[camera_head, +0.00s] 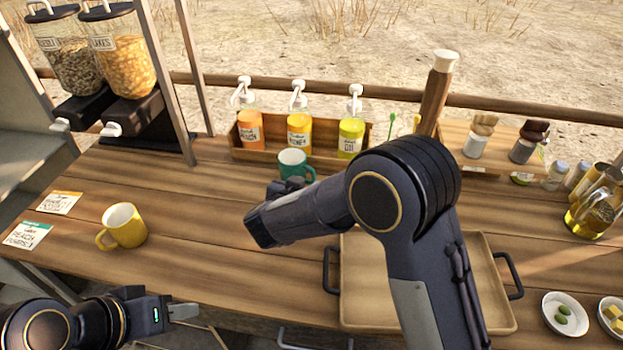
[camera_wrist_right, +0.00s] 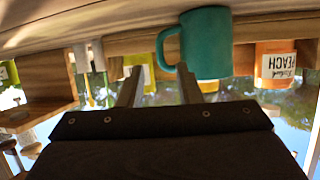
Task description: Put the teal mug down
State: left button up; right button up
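The teal mug (camera_head: 293,163) stands upright on the wooden counter in front of the bottle rack, partly hidden by my right arm. In the right wrist view, which is upside down, the teal mug (camera_wrist_right: 207,45) has its handle toward my right gripper (camera_wrist_right: 158,70). That gripper's two fingers are spread apart, with the handle seen between their tips; contact is not clear. In the head view the right fingers are mostly hidden behind my arm. My left gripper (camera_head: 183,311) is at the lower left, in front of the counter edge, away from the mug; its finger gap cannot be made out.
A yellow mug (camera_head: 123,226) and two label cards (camera_head: 27,235) are on the left. The rack (camera_head: 240,152) with several pump bottles is close behind the teal mug. A tray (camera_head: 365,310) lies under my right arm. Counter between the mugs is clear.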

jog(key=v, duration=0.5)
jog(key=shift+s+a, duration=0.1)
jog(key=s+d+r+n+y, duration=0.2)
jog(key=d+r+y, duration=0.75)
jog(key=r, duration=0.35)
jog(key=s+d+f+g, duration=0.2)
jog(key=s+d, duration=0.2)
jog(key=s, duration=0.5)
jog(key=s+d+f+g, duration=0.2)
jog(key=s+d+f, duration=0.1)
jog(key=s, duration=0.6)
jog(key=s+d+f+n+g, duration=0.1)
jog(key=s+d+f+g, duration=0.1)
jog(key=s+d, duration=0.3)
jog(key=s+g+h, duration=0.1)
jog(key=s, duration=0.3)
jog(key=shift+d+f, duration=0.35)
jog(key=shift+d, duration=0.05)
